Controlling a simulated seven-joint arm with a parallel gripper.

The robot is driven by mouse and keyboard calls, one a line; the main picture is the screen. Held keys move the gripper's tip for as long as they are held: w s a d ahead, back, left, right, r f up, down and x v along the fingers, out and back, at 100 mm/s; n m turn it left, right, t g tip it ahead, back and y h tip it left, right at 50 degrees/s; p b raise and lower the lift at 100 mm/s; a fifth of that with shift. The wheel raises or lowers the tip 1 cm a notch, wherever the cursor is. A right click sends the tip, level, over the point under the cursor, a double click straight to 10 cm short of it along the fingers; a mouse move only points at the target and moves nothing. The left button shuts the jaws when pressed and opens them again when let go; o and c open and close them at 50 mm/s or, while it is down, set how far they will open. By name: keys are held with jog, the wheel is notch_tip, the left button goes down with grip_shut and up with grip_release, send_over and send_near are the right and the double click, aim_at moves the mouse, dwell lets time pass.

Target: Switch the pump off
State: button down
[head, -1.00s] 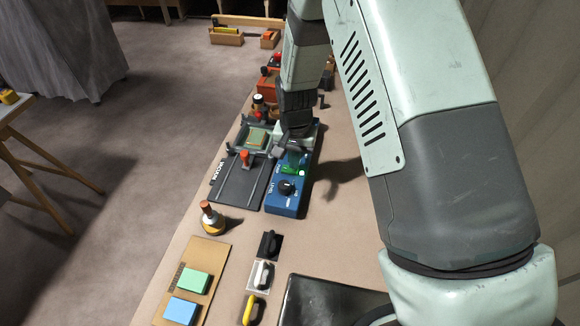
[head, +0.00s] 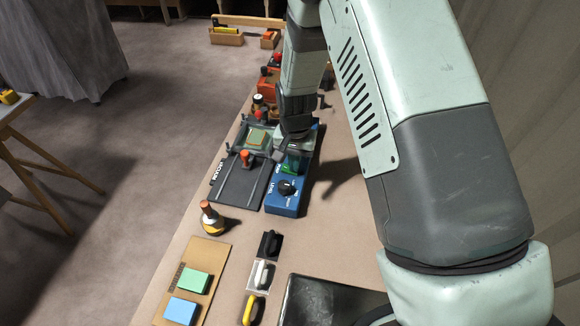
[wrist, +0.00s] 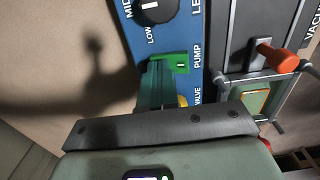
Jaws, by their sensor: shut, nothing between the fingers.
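The blue control box (head: 283,203) stands on the bench with a black level knob (head: 286,188); the knob also shows in the wrist view (wrist: 153,8). The green pump switch (wrist: 182,64) sits beside the word PUMP on the box. In the head view the green switch (head: 290,166) is partly covered by my gripper. My gripper (wrist: 157,70) is shut and empty, with its fingertips at the switch's left edge in the wrist view. I cannot tell whether they touch it. Part of a yellow valve control (wrist: 183,101) shows behind the fingers.
Left of the box is a dark vacuum fixture (head: 236,187) with an orange-tipped lever (head: 247,158). Several handled tools lie beside the board. Bare bench lies right of the box.

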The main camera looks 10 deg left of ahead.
notch_tip(320, 180, up, 7)
dwell(0.8)
jog(key=s+d+r+t, duration=0.1)
jog(key=d+r, duration=0.3)
jog(key=r, duration=0.3)
jog(key=s+d+r+t, duration=0.1)
jog(key=s+d+r, duration=0.15)
jog(key=r, duration=0.45)
jog(key=d+r, duration=0.5)
jog(key=r, duration=0.2)
jog(key=s+d+r+t, duration=0.1)
jog(key=s+d+r, duration=0.4)
jog(key=s, duration=0.4)
jog(key=s+d+r+t, duration=0.2)
jog(key=s+d+r, duration=0.3)
jog(key=s, duration=0.4)
jog(key=shift+r+t, duration=0.25)
jog(key=shift+t, duration=0.05)
jog(key=shift+d, duration=0.1)
